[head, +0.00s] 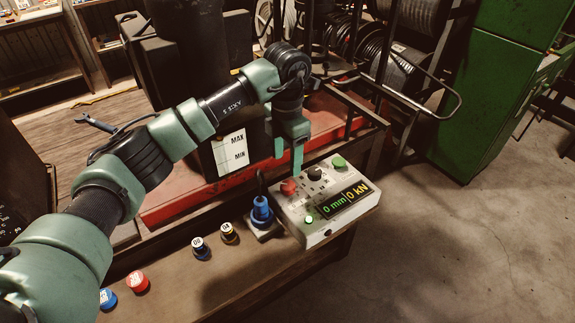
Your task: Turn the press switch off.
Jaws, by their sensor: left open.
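A pale control box (325,205) stands at the right end of the wooden bench. Its top carries a red button (289,187), a black knob (315,174) and a green button (339,162). Its display (342,201) is lit and reads "0 mm" and "0 kN". A small green lamp (309,219) glows on the box. I cannot read which way the black knob points. My left gripper (289,168) points down with its green fingers apart and empty, just behind the red button and left of the knob. I cannot tell whether a fingertip touches the box. My right gripper is not in view.
A blue fitting (262,212) stands close left of the box. Several small coloured caps, including a red one (138,281), sit along the bench (185,285). A red machine base (190,200) lies behind. A green cabinet (480,90) stands at right, with open floor before it.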

